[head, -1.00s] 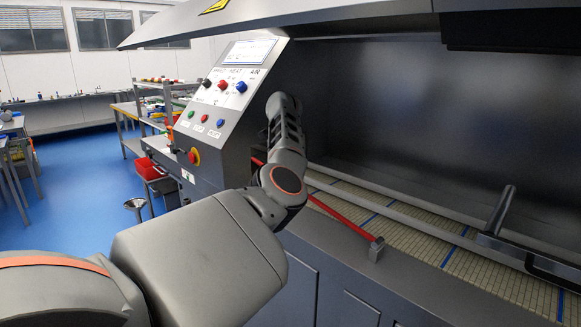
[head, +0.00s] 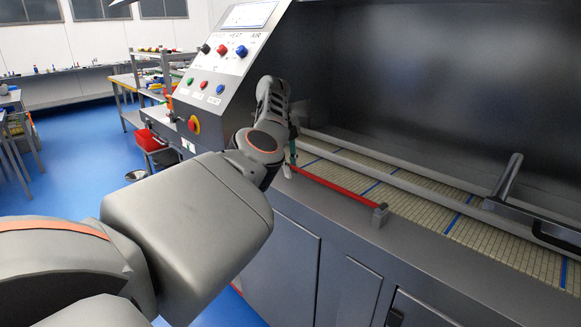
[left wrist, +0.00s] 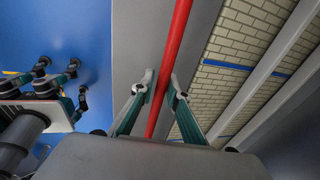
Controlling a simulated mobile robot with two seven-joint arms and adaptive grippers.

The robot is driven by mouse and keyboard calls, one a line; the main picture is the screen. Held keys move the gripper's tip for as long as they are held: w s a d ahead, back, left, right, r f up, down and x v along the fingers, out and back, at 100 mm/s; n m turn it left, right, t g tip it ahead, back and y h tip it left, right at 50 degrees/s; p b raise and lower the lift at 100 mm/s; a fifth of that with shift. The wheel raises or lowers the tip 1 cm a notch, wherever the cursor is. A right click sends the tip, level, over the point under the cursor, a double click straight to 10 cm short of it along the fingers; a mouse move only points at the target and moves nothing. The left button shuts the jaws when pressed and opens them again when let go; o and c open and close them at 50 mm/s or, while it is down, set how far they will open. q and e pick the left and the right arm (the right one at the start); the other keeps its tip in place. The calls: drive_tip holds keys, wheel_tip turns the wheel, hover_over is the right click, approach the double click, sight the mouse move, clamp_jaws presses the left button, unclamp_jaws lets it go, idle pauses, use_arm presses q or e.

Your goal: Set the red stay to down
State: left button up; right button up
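The red stay (head: 335,187) is a thin red bar lying low along the machine's front ledge. Its right end meets a small grey block (head: 380,214); its left end is hidden behind my arm. My left gripper (head: 291,160) is at the visible left part of the stay, partly hidden by my own wrist. In the left wrist view the stay (left wrist: 180,30) passes between the two fingers of my left gripper (left wrist: 162,82). The fingertips are close on both sides of it; whether they grip it is unclear. My right gripper is not in view.
A control panel (head: 222,65) with coloured knobs and buttons stands left of the gripper. Behind the ledge are a rail and a tan slatted conveyor (head: 405,199) with blue strips. A black-grey handle (head: 508,178) stands at the right. Blue floor (head: 75,165) lies open at the left.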

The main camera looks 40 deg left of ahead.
use_arm(q)
drive_tip(key=shift+o, duration=0.6)
drive_tip(key=shift+w+f, duration=0.1)
drive_tip(key=shift+f, duration=0.15)
drive_tip(key=shift+a+r, duration=0.15)
drive_tip(key=shift+r, duration=0.55)
drive_tip(key=v, duration=1.1)
drive_tip(key=shift+s+f, duration=0.15)
drive_tip(key=shift+s, duration=0.05)
